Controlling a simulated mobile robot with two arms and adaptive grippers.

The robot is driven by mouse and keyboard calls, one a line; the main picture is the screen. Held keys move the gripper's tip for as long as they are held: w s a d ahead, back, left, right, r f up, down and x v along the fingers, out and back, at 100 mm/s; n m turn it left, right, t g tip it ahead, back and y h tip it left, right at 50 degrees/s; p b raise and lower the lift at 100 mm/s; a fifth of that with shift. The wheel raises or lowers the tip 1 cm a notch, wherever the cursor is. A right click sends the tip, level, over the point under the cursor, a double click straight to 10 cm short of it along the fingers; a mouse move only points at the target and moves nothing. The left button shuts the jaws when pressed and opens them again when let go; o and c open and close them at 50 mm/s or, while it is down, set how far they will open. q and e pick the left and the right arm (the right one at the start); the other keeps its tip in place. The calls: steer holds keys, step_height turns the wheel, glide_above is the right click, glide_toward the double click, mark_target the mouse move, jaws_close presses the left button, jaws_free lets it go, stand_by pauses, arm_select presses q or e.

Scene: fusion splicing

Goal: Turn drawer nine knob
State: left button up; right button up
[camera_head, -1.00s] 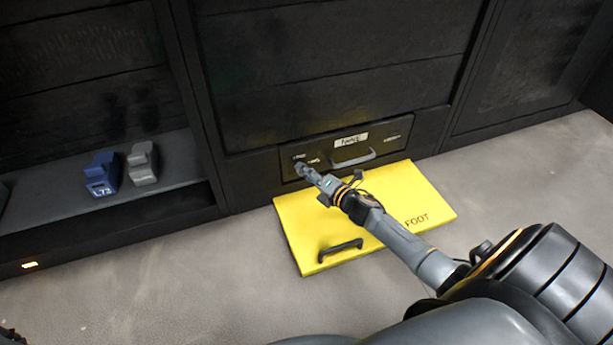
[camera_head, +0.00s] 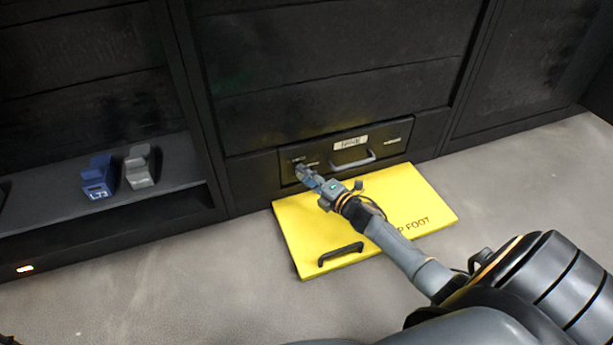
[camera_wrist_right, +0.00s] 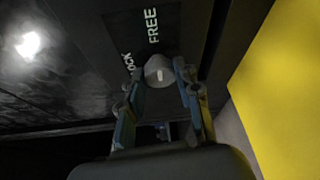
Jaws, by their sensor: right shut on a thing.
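Drawer nine (camera_head: 377,143) is a low black drawer front with a curved handle (camera_head: 352,161) and a white label (camera_head: 350,143). Its round grey knob (camera_wrist_right: 158,72) shows in the right wrist view, with a pale mark on its face, beside the words "FREE" and a partly hidden "OCK". My right gripper (camera_head: 303,170) is at the left end of the drawer front; in the right wrist view its fingers (camera_wrist_right: 158,82) are closed around the knob, one on each side. In the head view the gripper hides the knob. My left gripper is not in view.
A yellow panel (camera_head: 420,196) with a black handle (camera_head: 341,253) and the word "FOOT" lies on the floor below the drawer, under my right arm. A blue block (camera_head: 98,180) and a grey block (camera_head: 140,168) stand on the left shelf. The floor at left is clear.

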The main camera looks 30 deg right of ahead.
steer(key=o, duration=1.1)
steer(key=shift+o, duration=0.2)
steer(key=shift+s, duration=0.1)
steer(key=s+d, duration=0.1)
steer(key=s, duration=1)
steer(key=shift+s+d+r, duration=0.3)
steer(key=shift+d+r, duration=0.1)
